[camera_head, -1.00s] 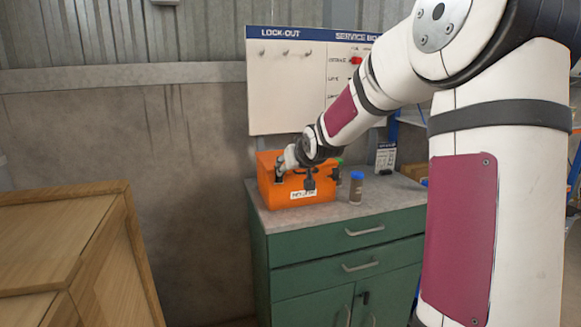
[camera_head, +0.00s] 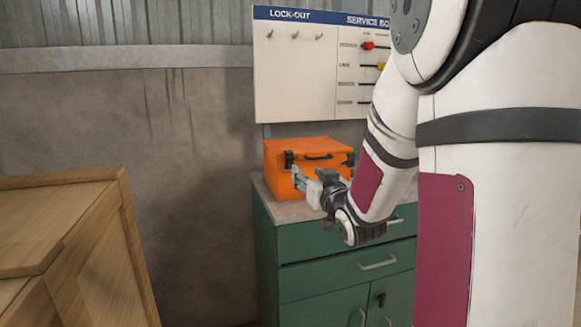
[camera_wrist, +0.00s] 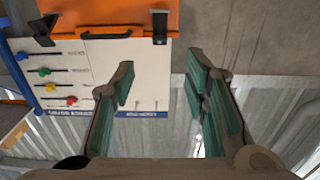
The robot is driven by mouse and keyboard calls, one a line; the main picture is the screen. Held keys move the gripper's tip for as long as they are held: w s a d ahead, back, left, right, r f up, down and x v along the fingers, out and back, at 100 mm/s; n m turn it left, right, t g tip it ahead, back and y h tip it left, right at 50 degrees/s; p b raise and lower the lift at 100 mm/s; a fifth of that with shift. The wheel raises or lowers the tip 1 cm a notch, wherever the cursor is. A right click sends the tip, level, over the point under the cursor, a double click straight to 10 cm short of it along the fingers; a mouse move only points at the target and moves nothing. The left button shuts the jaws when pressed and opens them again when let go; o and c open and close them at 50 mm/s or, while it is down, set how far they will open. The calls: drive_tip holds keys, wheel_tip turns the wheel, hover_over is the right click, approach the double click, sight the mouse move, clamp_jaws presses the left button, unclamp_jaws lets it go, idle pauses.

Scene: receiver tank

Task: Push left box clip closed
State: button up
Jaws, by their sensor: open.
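The orange box (camera_head: 318,155) stands on the cabinet top with its lid down. Its left clip (camera_head: 288,160) is a small black latch on the front, near the left corner. The same clip shows at the upper right of the wrist view (camera_wrist: 160,27), which is upside down. I cannot tell whether it lies fully flat. The other clip (camera_wrist: 42,30) shows at the upper left there. My gripper (camera_head: 298,178) is open and empty, in front of the box's left side and lower than the left clip. My gripper hides part of the box front.
The green cabinet (camera_head: 335,290) has a grey top (camera_head: 290,211). A lock-out board (camera_head: 300,75) hangs on the wall behind. A wooden crate (camera_head: 95,240) stands at the front left. Between crate and cabinet the wall is bare.

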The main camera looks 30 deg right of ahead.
sight(292, 159)
drive_tip(key=x, duration=1.3)
drive_tip(key=shift+w, duration=0.2)
clamp_jaws()
